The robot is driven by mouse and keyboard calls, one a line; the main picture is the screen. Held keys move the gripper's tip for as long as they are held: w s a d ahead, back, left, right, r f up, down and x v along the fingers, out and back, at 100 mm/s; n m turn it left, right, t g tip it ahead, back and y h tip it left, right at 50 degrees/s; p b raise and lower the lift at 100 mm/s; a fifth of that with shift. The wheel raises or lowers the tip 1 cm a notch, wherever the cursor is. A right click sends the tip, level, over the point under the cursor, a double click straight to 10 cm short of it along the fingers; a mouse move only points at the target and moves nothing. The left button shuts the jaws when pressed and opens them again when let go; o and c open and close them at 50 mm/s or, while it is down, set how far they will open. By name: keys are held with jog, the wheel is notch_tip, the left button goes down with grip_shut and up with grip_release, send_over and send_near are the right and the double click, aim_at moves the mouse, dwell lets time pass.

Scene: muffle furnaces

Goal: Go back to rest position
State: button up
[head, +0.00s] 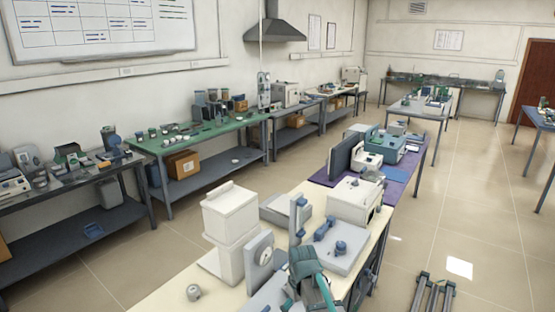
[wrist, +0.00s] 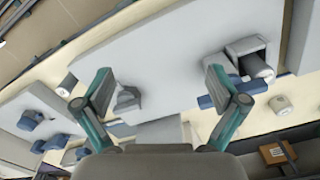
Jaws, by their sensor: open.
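My gripper (wrist: 159,76) is open in the wrist view, with its two teal and grey fingers wide apart. Nothing is held between them. A large pale panel-like surface (wrist: 190,45) lies beyond the fingers; I cannot tell whether it touches them. In the head view my gripper's teal and grey parts show at the bottom centre, above the front of the cream bench (head: 160,296); the fingertips are not clear there. A tall white furnace-like unit (head: 230,222) stands to its left.
Another white unit (head: 355,201) and a grey base with blue parts (head: 338,247) stand farther back on the bench. A purple mat (head: 398,188) with instruments lies beyond. A green-topped bench (head: 200,138) stands at the left.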

jog(key=s+d+f+m, duration=0.7)
jog(key=s+d+f, duration=0.4)
jog(key=s+f, duration=0.35)
jog(key=s+a+f+g+b, duration=0.1)
jog(key=s+f+g+b, duration=0.5)
jog(key=s+f, duration=2.1)
jog(key=b, duration=0.4)
jog(key=shift+f+n+g, duration=0.25)
jog(key=shift+n+g, duration=0.05)
jog(key=shift+g, duration=0.1)
jog(key=shift+s, duration=0.1)
